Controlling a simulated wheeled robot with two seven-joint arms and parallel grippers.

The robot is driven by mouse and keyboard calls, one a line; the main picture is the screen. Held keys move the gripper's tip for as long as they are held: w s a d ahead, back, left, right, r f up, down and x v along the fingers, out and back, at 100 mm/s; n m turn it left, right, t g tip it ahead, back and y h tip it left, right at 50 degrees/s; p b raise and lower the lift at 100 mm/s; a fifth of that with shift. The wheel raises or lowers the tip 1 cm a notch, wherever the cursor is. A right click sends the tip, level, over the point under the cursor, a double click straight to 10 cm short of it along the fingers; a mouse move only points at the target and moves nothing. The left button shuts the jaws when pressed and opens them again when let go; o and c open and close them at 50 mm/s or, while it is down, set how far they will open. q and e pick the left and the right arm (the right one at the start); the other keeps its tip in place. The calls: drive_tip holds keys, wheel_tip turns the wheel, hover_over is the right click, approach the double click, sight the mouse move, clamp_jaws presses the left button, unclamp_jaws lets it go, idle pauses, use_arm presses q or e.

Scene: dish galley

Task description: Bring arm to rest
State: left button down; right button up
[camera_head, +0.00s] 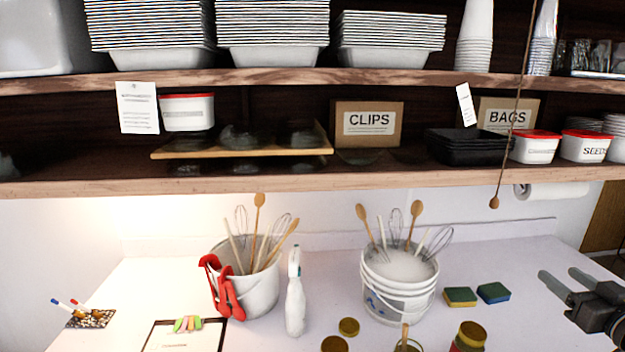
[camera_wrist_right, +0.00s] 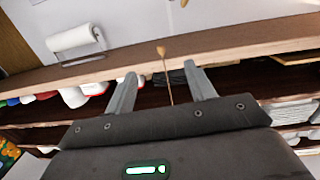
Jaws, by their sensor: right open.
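My right gripper (camera_head: 566,287) is at the right edge of the head view, above the right part of the white counter (camera_head: 460,331). Its two fingers are apart with nothing between them. In the right wrist view the same gripper (camera_wrist_right: 160,85) shows its spread fingers, with the shelf and a hanging cord with a wooden bead (camera_wrist_right: 161,51) beyond them. My left gripper is in neither view.
Two white buckets (camera_head: 398,298) (camera_head: 262,292) of utensils, a white spray bottle (camera_head: 295,292), sponges (camera_head: 460,297) and jars (camera_head: 470,336) stand on the counter. The loaded wooden shelf (camera_head: 300,183) overhangs it. A paper roll (camera_head: 552,190) hangs below the shelf.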

drive_tip(key=s+a+f+g+h, duration=0.1)
drive_tip(key=s+a+f+g, duration=0.25)
drive_tip(key=f, duration=0.75)
drive_tip(key=s+a+f+g+h, duration=0.2)
drive_tip(key=s+a+f, duration=0.2)
drive_tip(key=f, duration=0.7)
drive_tip(key=s+a+f+n+g+y, duration=0.1)
drive_tip(key=s+a+f+g, duration=0.3)
drive_tip(key=s+a+f, duration=0.4)
drive_tip(key=s+a+f+g+y, duration=0.2)
drive_tip(key=s+a+f+g, duration=0.25)
drive_tip(key=s+a, duration=0.5)
drive_tip(key=s+d+f+g+b, duration=0.1)
drive_tip(key=s+f+b, duration=0.1)
drive_tip(key=f, duration=1.3)
drive_tip(key=s+f+b, duration=0.2)
drive_tip(key=f, duration=1.4)
use_arm(q)
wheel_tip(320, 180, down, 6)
drive_tip(key=b, duration=0.2)
use_arm(e)
drive_tip(key=s+d+f+g, duration=0.1)
drive_tip(key=s+d+f, duration=0.2)
drive_tip(key=s+f, duration=1.2)
wheel_tip(320, 180, down, 3)
drive_tip(key=shift+s+r+n+h, duration=0.2)
drive_tip(key=shift+s+n+h, duration=0.1)
drive_tip(key=shift+n, duration=0.1)
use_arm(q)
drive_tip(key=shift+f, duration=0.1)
